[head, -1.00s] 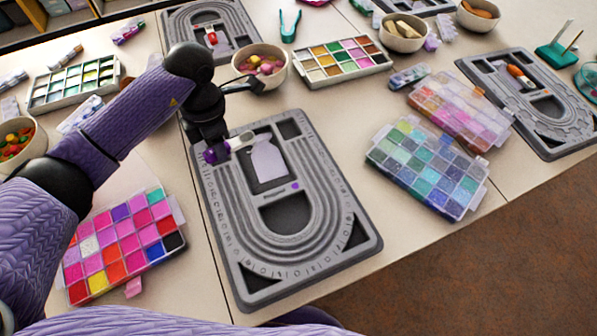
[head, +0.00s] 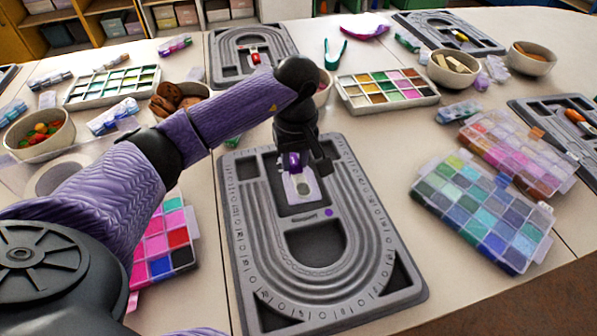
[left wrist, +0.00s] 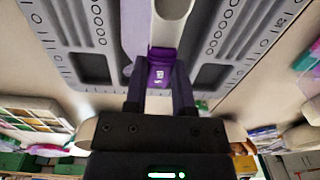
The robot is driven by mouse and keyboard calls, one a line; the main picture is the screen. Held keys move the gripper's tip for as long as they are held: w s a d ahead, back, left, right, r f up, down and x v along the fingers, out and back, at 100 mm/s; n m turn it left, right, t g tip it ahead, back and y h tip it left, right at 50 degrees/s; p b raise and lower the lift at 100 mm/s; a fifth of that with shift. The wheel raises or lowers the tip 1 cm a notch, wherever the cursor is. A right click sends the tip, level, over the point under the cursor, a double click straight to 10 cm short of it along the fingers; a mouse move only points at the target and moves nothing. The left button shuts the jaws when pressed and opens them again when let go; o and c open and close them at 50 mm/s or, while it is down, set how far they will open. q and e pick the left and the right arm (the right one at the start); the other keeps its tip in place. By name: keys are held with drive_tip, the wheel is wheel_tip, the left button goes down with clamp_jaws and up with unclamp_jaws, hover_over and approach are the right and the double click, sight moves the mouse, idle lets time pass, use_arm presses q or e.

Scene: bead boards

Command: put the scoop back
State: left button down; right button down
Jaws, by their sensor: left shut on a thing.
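My left gripper (head: 298,165) is shut on the purple handle of the scoop (left wrist: 162,70). The scoop's pale bowl (head: 304,187) hangs below the gripper, over the upper middle compartment of the near grey bead board (head: 236,245). In the left wrist view the pale bowl (left wrist: 172,15) points away from the fingers toward the board. A pale lilac patch in that compartment is mostly covered by the scoop and gripper. I cannot tell whether the scoop touches the board. My right gripper is not in view.
A pink-and-red bead box (head: 165,240) lies left of the board, partly behind my arm. A blue-green bead box (head: 480,213) lies to the right. A sorting tray (head: 388,90) and bowls stand behind. Bare table shows right of the board.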

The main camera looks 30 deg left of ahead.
sight(295, 163)
use_arm(q)
wheel_tip(295, 163, down, 2)
drive_tip(key=shift+f+b, duration=0.15)
drive_tip(key=shift+b, duration=0.15)
drive_tip(key=shift+f+b, duration=0.3)
drive_tip(key=shift+f, duration=0.2)
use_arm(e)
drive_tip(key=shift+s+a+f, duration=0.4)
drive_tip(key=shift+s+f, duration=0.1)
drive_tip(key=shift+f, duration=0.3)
use_arm(q)
drive_tip(key=shift+c, duration=2.2)
unclamp_jaws()
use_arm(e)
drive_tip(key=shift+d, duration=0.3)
use_arm(q)
drive_tip(key=shift+r, duration=0.15)
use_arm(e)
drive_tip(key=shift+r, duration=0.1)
use_arm(q)
wheel_tip(295, 163, up, 13)
drive_tip(key=p, duration=0.5)
drive_tip(key=shift+d, duration=0.15)
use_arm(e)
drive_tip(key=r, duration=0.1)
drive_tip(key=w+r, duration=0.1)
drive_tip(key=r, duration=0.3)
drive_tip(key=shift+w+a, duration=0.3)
